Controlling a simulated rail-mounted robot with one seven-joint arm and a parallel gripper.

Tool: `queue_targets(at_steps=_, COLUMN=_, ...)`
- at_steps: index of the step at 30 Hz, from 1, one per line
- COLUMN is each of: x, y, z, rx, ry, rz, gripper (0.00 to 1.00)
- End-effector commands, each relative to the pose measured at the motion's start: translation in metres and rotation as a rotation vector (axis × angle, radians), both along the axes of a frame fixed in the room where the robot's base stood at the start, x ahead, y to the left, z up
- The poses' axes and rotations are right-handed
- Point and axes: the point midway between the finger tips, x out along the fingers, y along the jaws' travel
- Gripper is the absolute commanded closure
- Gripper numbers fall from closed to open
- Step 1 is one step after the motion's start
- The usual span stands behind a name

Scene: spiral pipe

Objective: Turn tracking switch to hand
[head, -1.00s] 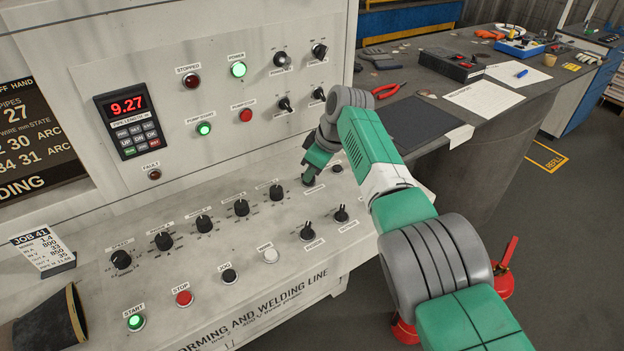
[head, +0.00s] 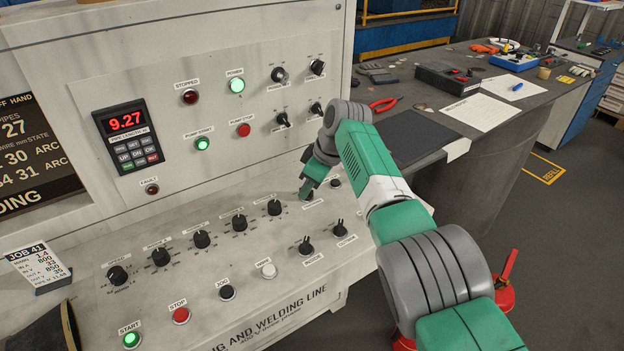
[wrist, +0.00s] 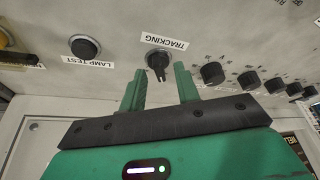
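The tracking switch (wrist: 157,62) is a small black knob with a pointer, below its TRACKING label (wrist: 165,41) in the wrist view. Its pointer is turned toward my gripper's side of the picture. My gripper (wrist: 160,82) is open, with one green finger on each side of the knob, close to it. I cannot tell whether either finger touches it. In the head view my gripper (head: 304,195) is low over the sloped console, just above the TRACKING label (head: 313,204), and hides most of the switch.
The lamp test button (wrist: 85,47) is left of the switch in the wrist view. A row of black knobs (head: 239,222) runs left of my gripper in the head view. Two more knobs (head: 306,245) sit in front. The upright panel (head: 180,60) rises behind.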

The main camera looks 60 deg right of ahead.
Motion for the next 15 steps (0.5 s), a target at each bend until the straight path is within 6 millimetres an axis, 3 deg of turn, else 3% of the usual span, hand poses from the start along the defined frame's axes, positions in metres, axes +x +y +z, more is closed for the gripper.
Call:
queue_targets(at_steps=9, x=-0.021, y=0.000, z=0.055, rx=-0.001, ry=-0.002, rz=-0.002, gripper=0.68)
queue_targets(at_steps=15, x=-0.029, y=0.000, z=0.070, rx=-0.001, ry=-0.001, rz=0.000, gripper=0.68)
